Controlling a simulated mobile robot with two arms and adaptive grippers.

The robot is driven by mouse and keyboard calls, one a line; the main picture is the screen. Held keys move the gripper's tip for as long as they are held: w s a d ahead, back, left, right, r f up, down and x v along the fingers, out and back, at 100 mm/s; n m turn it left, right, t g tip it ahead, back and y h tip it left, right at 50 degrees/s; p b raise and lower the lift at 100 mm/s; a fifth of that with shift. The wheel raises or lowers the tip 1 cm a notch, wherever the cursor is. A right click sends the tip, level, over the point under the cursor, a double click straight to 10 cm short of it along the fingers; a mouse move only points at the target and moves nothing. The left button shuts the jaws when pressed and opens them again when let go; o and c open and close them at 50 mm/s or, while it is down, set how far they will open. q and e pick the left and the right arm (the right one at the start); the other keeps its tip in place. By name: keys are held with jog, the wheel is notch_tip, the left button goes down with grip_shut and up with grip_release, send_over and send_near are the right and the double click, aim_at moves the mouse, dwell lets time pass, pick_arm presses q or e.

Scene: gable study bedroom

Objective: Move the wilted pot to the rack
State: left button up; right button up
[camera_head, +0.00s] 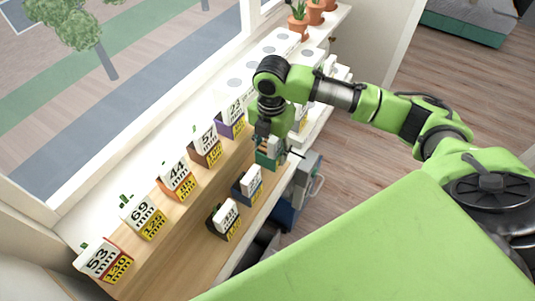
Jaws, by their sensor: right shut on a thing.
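My right gripper (268,141) points down at the right end of the wooden step. It is shut on a small teal pot (266,160), which is partly hidden by the fingers. I cannot tell whether the pot touches the step. Several other pots with number cards stand on the wooden steps, including a purple one (230,126), an orange-labelled one (176,180) and a dark one (224,220). Which pot is wilted cannot be told. A white rack-like piece with grey round spots (262,54) lies behind my right arm, partly covered by it. My left gripper is not in view.
Terracotta pots (297,27) stand at the far end of the white sill. A window runs along the left. A grey-and-blue object (302,187) stands beside the steps at lower right. Wooden floor (375,178) is open to the right.

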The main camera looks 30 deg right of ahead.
jog(key=shift+w+f, duration=0.65)
jog(key=shift+w+f+p, duration=0.3)
jog(key=shift+f+p, duration=0.05)
jog(key=shift+f, duration=0.2)
notch_tip(320, 180, down, 2)
jog(key=shift+f+p, duration=0.1)
jog(key=shift+p, duration=0.5)
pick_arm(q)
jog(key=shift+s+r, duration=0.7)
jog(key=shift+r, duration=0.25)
pick_arm(e)
jog(key=shift+f, duration=0.3)
jog(key=shift+f, duration=0.15)
jog(key=o, duration=1.4)
jog(key=shift+o, duration=0.2)
jog(key=shift+s, duration=0.1)
